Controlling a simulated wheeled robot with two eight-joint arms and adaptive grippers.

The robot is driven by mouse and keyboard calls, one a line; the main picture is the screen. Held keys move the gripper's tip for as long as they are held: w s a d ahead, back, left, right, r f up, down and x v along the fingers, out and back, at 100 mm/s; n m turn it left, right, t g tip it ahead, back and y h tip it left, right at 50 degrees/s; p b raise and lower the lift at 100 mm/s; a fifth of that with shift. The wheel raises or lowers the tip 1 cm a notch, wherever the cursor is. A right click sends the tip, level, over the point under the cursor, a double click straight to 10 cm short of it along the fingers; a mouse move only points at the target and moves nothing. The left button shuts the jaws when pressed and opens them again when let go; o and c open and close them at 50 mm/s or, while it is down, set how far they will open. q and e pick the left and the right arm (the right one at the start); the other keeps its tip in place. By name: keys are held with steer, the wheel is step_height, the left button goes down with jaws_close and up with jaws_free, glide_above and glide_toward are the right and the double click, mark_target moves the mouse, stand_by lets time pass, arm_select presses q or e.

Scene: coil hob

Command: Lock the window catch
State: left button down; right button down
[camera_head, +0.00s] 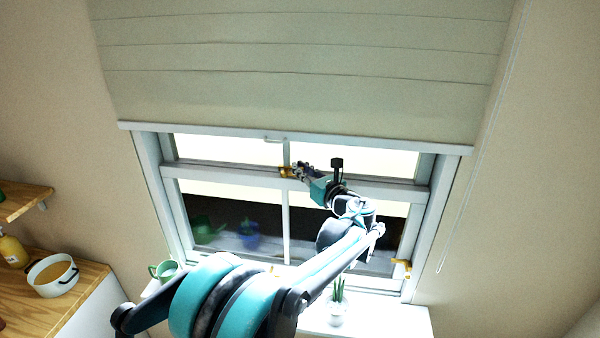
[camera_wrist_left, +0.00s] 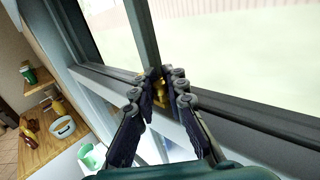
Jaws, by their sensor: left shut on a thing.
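The brass window catch (camera_head: 287,172) sits on the meeting rail in the middle of the window. My left gripper (camera_head: 296,172) reaches up to it from the lower right in the head view. In the left wrist view, the fingers of my left gripper (camera_wrist_left: 160,88) are shut on the catch (camera_wrist_left: 161,92), and only a bit of its brass shows between them. The fingers hide most of the catch, so I cannot tell which way its lever is turned. My right gripper is not in view.
A pale blind (camera_head: 300,70) hangs over the window's top. A wooden counter at left holds a white pot (camera_head: 52,277). A brass stay (camera_head: 401,264) is at lower right.

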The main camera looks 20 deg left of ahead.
arm_select(q)
steer(key=shift+w+n+g+y, duration=0.1)
steer(key=shift+n+g+y, duration=0.2)
steer(key=shift+g, duration=0.1)
steer(key=c, duration=1.5)
jaws_free()
steer(key=shift+c, duration=0.2)
steer(key=v, duration=0.8)
steer(key=shift+f, duration=0.1)
